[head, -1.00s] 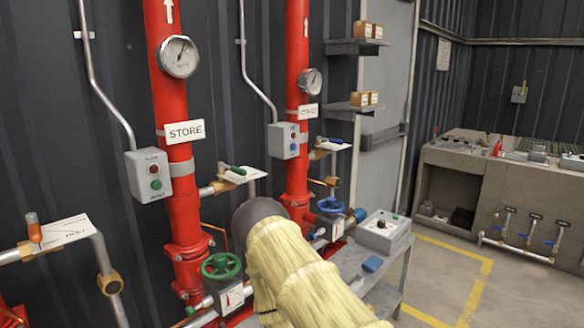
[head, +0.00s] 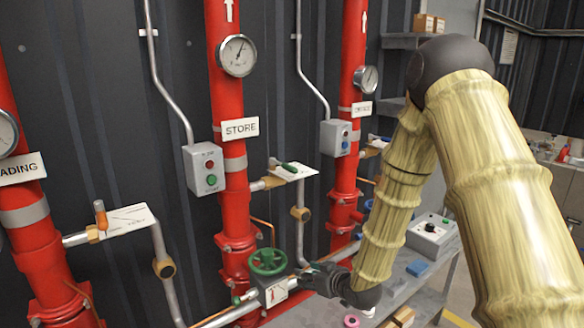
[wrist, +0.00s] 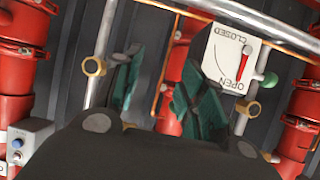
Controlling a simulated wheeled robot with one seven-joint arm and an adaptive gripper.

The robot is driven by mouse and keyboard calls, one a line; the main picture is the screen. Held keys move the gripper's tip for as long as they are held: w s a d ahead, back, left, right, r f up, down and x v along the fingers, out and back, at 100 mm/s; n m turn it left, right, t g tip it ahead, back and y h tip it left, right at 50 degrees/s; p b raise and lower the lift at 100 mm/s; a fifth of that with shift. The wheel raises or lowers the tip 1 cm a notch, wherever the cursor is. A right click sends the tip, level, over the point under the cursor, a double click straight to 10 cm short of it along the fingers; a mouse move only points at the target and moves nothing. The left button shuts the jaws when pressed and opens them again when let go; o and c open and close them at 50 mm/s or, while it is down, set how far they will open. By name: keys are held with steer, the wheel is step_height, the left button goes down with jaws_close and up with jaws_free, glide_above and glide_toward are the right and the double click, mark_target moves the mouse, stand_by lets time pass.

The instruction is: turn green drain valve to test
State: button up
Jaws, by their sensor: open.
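A green lever (head: 290,168) lies along a white label plate on the side pipe under the STORE sign (head: 240,129). Its lettering is too small to read. Lower down is a green handwheel (head: 267,262). Beside it is a CLOSED/OPEN indicator plate (head: 277,293) with a red pointer. In the wrist view this plate (wrist: 232,58) appears upside down, with a small green knob (wrist: 264,82) beside it. My gripper (head: 308,276) is open and empty, just right of the handwheel. In the wrist view my gripper (wrist: 160,75) has its fingers apart, the right one overlapping the plate's edge.
Red risers, a grey push-button box (head: 205,168) and a gauge (head: 237,55) stand behind. A brass fitting (head: 301,213) and grey pipe are close to my gripper. An orange lever (head: 101,214) is at left. A grey control box (head: 433,236) sits on the bench at right.

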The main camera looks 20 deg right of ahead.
steer(key=w+d+r+n+t+y, duration=0.15)
steer(key=w+r, duration=0.35)
steer(key=r, duration=0.7)
steer(key=n+t+y+p, duration=0.1)
steer(key=n+t+p, duration=0.1)
steer(key=t, duration=0.1)
glide_toward(293, 170)
steer(key=w, duration=0.1)
steer(key=shift+m, duration=0.25)
steer(key=x, duration=0.3)
steer(key=p+x, duration=0.1)
steer(key=x, duration=0.3)
steer(key=p+x, duration=0.1)
steer(key=x, duration=0.2)
steer(key=shift+w+d+f, duration=0.2)
steer(key=shift+w+f, duration=0.15)
steer(key=shift+f, duration=0.05)
jaws_close()
